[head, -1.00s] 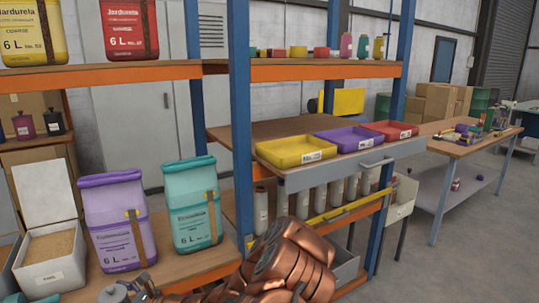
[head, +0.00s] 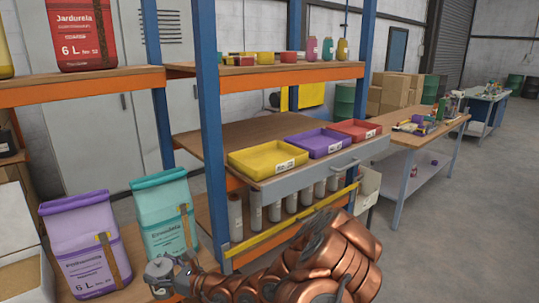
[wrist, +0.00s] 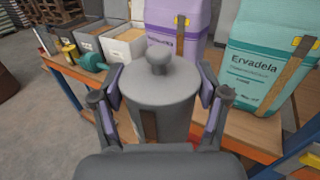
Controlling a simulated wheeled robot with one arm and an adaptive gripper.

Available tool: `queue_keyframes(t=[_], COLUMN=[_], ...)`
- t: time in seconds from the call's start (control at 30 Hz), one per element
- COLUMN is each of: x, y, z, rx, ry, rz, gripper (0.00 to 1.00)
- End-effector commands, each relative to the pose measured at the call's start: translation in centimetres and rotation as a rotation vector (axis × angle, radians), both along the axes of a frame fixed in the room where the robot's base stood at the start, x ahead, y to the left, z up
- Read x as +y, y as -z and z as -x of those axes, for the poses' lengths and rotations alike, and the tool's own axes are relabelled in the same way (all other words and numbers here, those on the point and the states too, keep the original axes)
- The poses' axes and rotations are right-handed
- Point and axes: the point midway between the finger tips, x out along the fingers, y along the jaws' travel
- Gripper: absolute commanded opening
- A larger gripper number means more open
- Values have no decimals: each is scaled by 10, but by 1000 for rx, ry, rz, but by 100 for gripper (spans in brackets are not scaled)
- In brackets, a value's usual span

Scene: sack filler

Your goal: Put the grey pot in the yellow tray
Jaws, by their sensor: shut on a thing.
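The grey pot (wrist: 160,92), with a round knob on its lid, is held between the two fingers of my gripper (wrist: 162,100) in the wrist view. The fingers press on its left and right sides. In the head view my gripper (head: 172,275) is low, in front of the teal sack, and the pot there is small and partly hidden. The yellow tray (head: 250,174) sits on the middle shelf, leftmost of three trays, to the right of and above my gripper. It looks empty.
A purple tray (head: 342,149) and a red tray (head: 376,136) stand right of the yellow one. A purple sack (head: 75,245) and a teal sack (head: 155,215) stand on the lower left bench. A blue post (head: 207,130) rises between the sacks and the trays.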

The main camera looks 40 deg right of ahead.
Motion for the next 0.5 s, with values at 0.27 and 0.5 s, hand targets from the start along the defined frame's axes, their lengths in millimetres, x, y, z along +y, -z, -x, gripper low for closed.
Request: queue_keyframes(t=[0.27,0.5], x=[-1,0], y=[-20,-21], z=[0,0], rx=[1,0], ry=[3,1], rz=[-4,-7], gripper=[22,22])
